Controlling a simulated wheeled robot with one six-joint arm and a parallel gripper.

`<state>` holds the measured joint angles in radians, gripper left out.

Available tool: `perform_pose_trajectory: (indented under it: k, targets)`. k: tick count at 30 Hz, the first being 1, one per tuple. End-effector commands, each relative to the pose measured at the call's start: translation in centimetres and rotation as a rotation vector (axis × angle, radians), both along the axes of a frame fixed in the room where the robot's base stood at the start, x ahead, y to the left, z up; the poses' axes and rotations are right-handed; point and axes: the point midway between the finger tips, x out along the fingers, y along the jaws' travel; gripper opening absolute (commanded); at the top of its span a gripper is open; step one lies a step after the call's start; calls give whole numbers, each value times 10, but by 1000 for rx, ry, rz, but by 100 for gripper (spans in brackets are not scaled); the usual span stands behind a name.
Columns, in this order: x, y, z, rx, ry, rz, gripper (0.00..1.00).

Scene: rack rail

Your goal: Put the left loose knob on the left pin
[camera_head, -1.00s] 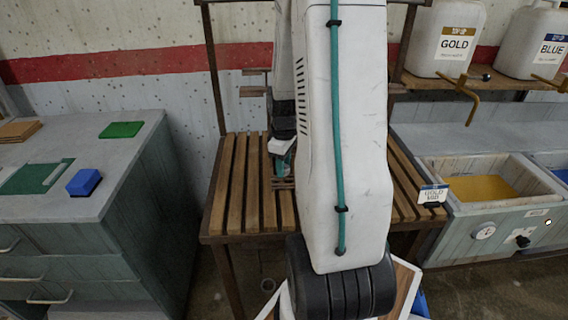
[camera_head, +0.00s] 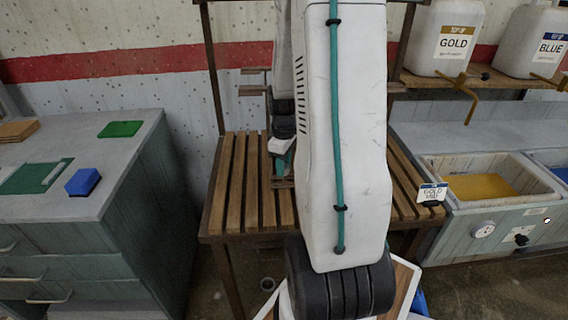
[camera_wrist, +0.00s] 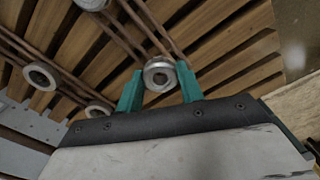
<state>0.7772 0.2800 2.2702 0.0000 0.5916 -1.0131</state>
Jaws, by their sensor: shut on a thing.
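My gripper (camera_wrist: 160,84) shows in the wrist view with its two teal fingers on either side of a round, pale metal knob (camera_wrist: 159,73). It is shut on this knob, which has a dark centre. Similar round pieces show at the top edge (camera_wrist: 93,3), at the left (camera_wrist: 41,75) and at the lower left (camera_wrist: 98,108) of that view, beside thin brown rods (camera_wrist: 62,68). I cannot tell which of these is the left pin. In the head view my arm hides most of the work area, and the knob cannot be made out.
A slatted wooden bench (camera_head: 238,190) stands below my arm. A grey cabinet (camera_head: 100,215) with a blue block (camera_head: 83,182) is at the left. At the right are a GOLD canister (camera_head: 445,38) and a trough with yellow contents (camera_head: 482,187). A small GOLD card (camera_head: 432,193) stands on the bench's right side.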

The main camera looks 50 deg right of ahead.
Motion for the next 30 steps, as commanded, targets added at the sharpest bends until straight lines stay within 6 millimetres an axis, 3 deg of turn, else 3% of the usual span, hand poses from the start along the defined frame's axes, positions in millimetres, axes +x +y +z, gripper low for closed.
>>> perform_pose_trajectory:
  k: [30]
  targets:
    - [0,0,-29,1,1,0,14]
